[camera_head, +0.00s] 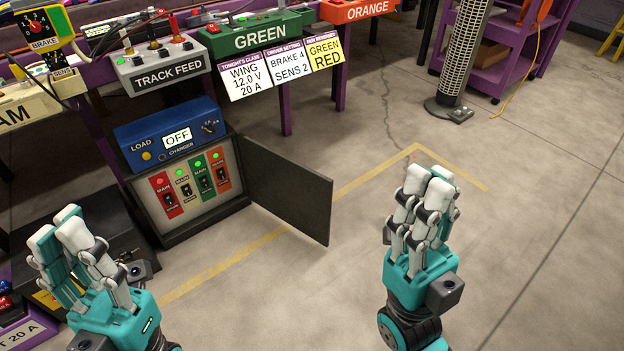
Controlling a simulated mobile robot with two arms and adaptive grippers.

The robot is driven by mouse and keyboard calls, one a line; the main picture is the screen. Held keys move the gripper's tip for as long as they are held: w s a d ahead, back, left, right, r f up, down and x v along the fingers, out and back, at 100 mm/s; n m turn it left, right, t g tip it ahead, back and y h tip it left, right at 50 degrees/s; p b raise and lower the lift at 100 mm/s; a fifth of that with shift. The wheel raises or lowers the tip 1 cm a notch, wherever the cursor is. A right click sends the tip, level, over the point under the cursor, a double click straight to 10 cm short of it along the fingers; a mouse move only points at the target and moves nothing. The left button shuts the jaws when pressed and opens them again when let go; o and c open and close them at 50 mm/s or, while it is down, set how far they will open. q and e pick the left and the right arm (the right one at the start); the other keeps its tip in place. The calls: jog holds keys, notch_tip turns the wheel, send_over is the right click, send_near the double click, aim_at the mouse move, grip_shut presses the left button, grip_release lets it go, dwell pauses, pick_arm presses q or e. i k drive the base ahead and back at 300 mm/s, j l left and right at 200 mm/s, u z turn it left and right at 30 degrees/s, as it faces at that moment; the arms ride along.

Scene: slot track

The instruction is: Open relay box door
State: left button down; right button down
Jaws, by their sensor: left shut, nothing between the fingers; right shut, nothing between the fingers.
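The relay box (160,213) stands on the floor left of the middle, under the purple-legged table. Its dark door (287,190) stands swung wide open to the right. Inside show several coloured switch plates marked MAIN, red, white, green and orange, each with a lit lamp. My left gripper (68,232) is shut and empty, at the lower left, in front of and left of the box. My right gripper (428,190) is shut and empty, to the right of the door and apart from it in the picture.
A blue charger (170,137) reading OFF sits on top of the box. Above are a TRACK FEED unit (157,66), GREEN (255,36) and ORANGE (357,9) signs and paper cards. A tower fan (464,50) and purple cart (494,50) stand behind right. The floor at right is clear.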

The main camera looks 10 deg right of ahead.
aim_at(298, 194)
jog(key=l+u, duration=0.2)
jog(key=u, duration=0.3)
jog(key=l+u, duration=0.25)
jog(key=u, duration=0.2)
jog(key=l+u, duration=0.25)
jog(key=u, duration=0.25)
jog(key=k+l+u, duration=0.1)
jog(key=l, duration=0.3)
jog(key=k+l+u, duration=0.1)
jog(key=l, duration=0.25)
jog(key=k+l+u, duration=0.1)
jog(key=l, duration=0.25)
jog(key=k+l+u, duration=0.15)
jog(key=l, duration=0.25)
jog(key=k+l+u, duration=0.1)
jog(key=l, duration=0.2)
